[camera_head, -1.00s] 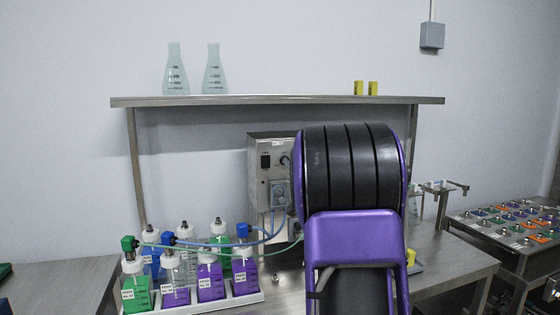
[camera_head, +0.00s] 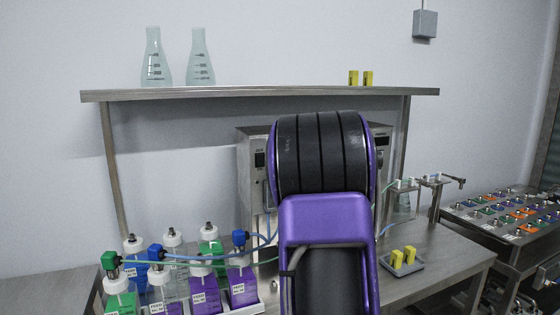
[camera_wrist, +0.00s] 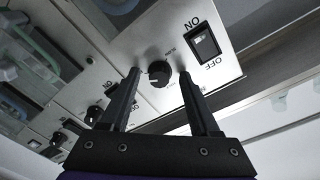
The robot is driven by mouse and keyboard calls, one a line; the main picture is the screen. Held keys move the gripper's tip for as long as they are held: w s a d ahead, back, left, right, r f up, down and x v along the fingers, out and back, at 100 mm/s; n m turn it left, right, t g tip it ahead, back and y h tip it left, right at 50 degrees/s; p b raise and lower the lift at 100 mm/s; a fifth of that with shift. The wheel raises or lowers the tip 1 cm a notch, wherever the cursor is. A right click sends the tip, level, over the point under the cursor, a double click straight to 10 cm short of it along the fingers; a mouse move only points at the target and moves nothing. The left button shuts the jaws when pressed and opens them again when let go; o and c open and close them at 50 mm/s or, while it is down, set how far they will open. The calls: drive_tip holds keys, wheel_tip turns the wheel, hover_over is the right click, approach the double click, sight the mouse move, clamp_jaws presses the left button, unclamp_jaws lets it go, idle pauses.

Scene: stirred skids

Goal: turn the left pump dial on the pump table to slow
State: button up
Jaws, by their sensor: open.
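In the wrist view my gripper (camera_wrist: 158,78) is open. Its two fingers stand on either side of the black round left pump dial (camera_wrist: 158,73), which appears between the fingertips; contact cannot be told. The dial has a light pointer mark. Small lettering beside it is too blurred to read surely. The panel's ON/OFF switch (camera_wrist: 204,43) is beside the dial, its lettering upside down. In the head view the left pump (camera_head: 245,178) stands on the pump table (camera_head: 440,262); my arm hides its dial and my gripper.
A second pump panel with its own dial (camera_wrist: 92,114) lies left in the wrist view. A shelf (camera_head: 250,93) with flasks (camera_head: 200,60) spans above. Capped bottles (camera_head: 205,290) with tubing crowd the table's left. Yellow blocks (camera_head: 403,258) sit at right.

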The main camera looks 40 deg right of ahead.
drive_tip(key=shift+c, duration=0.3)
clamp_jaws()
